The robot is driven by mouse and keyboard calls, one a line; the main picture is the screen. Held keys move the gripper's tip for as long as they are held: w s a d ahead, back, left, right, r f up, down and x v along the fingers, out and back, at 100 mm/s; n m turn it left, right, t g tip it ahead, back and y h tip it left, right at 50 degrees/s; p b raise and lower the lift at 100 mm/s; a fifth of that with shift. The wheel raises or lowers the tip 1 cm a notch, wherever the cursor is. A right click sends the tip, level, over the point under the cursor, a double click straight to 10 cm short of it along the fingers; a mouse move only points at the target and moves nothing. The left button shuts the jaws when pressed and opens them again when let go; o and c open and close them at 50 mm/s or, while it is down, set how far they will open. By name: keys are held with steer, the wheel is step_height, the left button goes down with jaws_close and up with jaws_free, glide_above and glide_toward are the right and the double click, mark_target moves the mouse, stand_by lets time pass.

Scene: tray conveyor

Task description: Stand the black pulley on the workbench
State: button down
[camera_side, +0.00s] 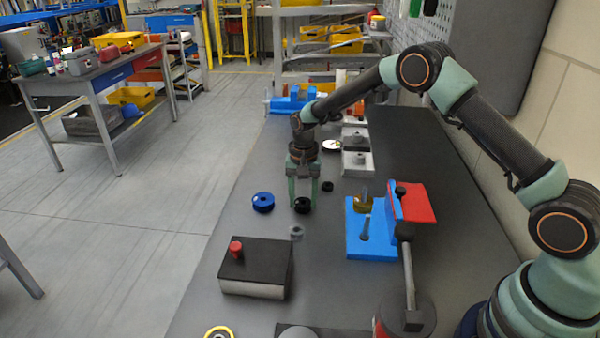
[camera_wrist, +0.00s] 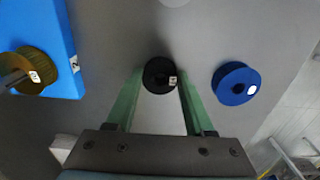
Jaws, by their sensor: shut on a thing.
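The black pulley (camera_side: 302,206) is between the fingertips of my gripper (camera_side: 303,201), which is shut on it. In the wrist view the pulley (camera_wrist: 158,76) shows its round face with a small white label, a green finger of my gripper (camera_wrist: 160,90) on each side. It is at or just above the grey workbench (camera_side: 240,225); I cannot tell whether it touches. A smaller black round piece (camera_side: 328,186) lies on the bench just right of the gripper in the side view.
A blue pulley (camera_side: 263,202) lies close left of my gripper. A blue fixture (camera_side: 368,240) with a brass pulley (camera_side: 363,203) stands to the right. A black-topped box (camera_side: 255,268) with a red knob and a small grey piece (camera_side: 296,233) are nearer the camera.

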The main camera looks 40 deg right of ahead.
steer(key=shift+c, duration=1.4)
jaws_free()
steer(key=shift+f, duration=0.1)
step_height(320, 180, up, 12)
steer(key=s+d+r+n+t, duration=0.1)
steer(key=s+r+n+t, duration=0.25)
steer(key=s+r, duration=0.75)
steer(key=s+r+n+t, duration=0.1)
steer(key=s+n, duration=0.4)
steer(key=s, duration=0.7)
steer(key=shift+s+d+r+t, duration=0.25)
steer(key=shift+d+t, duration=0.15)
steer(key=shift+t, duration=0.15)
